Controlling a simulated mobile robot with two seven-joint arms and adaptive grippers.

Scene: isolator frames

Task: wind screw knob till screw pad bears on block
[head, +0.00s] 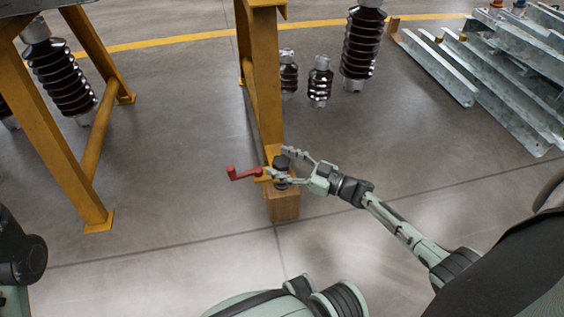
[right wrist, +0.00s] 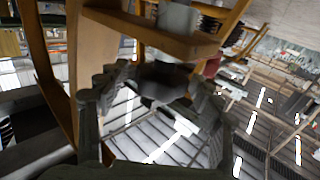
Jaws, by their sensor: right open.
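The dark screw knob (head: 281,162) sits at the foot of a yellow steel leg, above a wooden block (head: 284,206) on the floor. My right gripper (head: 283,168) is open, with its fingers on either side of the knob. In the right wrist view the dark knob (right wrist: 163,80) lies between the two spread fingers of my right gripper (right wrist: 158,95); I cannot tell whether they touch it. The screw pad is not clearly visible, and its contact with the block cannot be judged. My left gripper is not in view.
A red crank handle (head: 242,174) sticks out left of the knob, close to the fingertips. A yellow trestle (head: 75,165) stands at the left. Brown insulators (head: 320,82) stand behind, and galvanised steel beams (head: 490,75) lie at the right. The floor between is clear.

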